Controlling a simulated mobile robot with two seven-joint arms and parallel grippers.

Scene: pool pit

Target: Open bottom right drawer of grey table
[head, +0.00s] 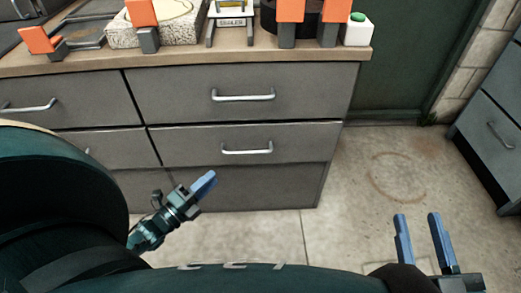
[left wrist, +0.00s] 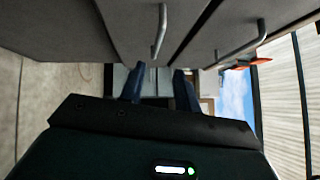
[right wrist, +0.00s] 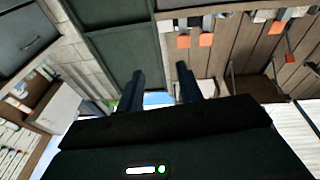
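The grey table (head: 335,95) has grey drawer fronts with silver bar handles. Its bottom right drawer (head: 200,148) looks shut, with its handle (head: 247,151) clear; that handle appears to be the nearer one in the left wrist view (left wrist: 160,30). The top right drawer (head: 180,92) above it also looks shut. My left gripper (head: 205,184) is in front of the table, below and left of the bottom handle and apart from it. Its fingers stand apart and empty in the left wrist view (left wrist: 161,88). My right gripper (head: 418,222) is open and empty over the floor at the right.
The tabletop (head: 185,56) holds orange-and-grey clamps (head: 290,15), a stone block (head: 165,25) and a white bottle with a green cap (head: 357,30). Another grey drawer unit (head: 490,130) stands at the far right. The floor (head: 365,180) between is clear.

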